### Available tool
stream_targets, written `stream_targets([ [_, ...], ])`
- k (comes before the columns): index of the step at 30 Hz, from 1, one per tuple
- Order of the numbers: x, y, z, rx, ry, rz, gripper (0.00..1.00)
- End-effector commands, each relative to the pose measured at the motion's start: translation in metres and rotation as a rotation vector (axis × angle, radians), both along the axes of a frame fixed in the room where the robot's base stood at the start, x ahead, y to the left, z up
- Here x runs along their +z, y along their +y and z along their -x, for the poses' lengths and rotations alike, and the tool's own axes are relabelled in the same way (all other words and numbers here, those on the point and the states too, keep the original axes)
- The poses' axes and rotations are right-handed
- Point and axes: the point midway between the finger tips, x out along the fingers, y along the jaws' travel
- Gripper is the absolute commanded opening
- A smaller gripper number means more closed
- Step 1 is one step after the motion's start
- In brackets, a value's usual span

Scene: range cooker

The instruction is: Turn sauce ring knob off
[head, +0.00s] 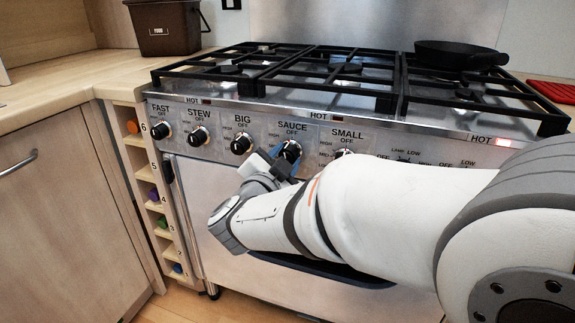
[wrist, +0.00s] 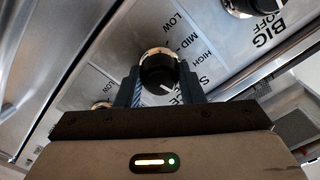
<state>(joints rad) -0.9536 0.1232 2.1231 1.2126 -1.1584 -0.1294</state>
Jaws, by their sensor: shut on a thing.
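The sauce ring knob (head: 291,151) is a black dial on a bright collar, under the SAUCE label on the cooker's front panel. My gripper (head: 284,154) is shut on it, with its bluish fingers at the knob's sides. In the wrist view the knob (wrist: 159,70) sits between the two fingertips (wrist: 160,86). Its white mark points to the lower right there, towards the SAUCE label. LOW, MID and HIGH show above and right of it. The OFF label is hidden in the wrist view.
The big knob (head: 241,144) is close on the left and the small knob (head: 343,154) on the right. The oven door (head: 225,200) lies below. A black pan (head: 459,55) stands on the back right of the hob. A HOT lamp (head: 504,142) glows at the right.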

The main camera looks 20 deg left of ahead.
Motion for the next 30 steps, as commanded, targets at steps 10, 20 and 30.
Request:
stream_targets([
  [10,-0.0009,0.0001,0.0001,0.0,-0.014,-0.177,0.12],
  [20,-0.0002,0.0001,0.0002,-0.001,-0.017,-0.223,0.12],
  [30,-0.0001,0.0002,0.0002,-0.001,-0.017,-0.223,0.37],
])
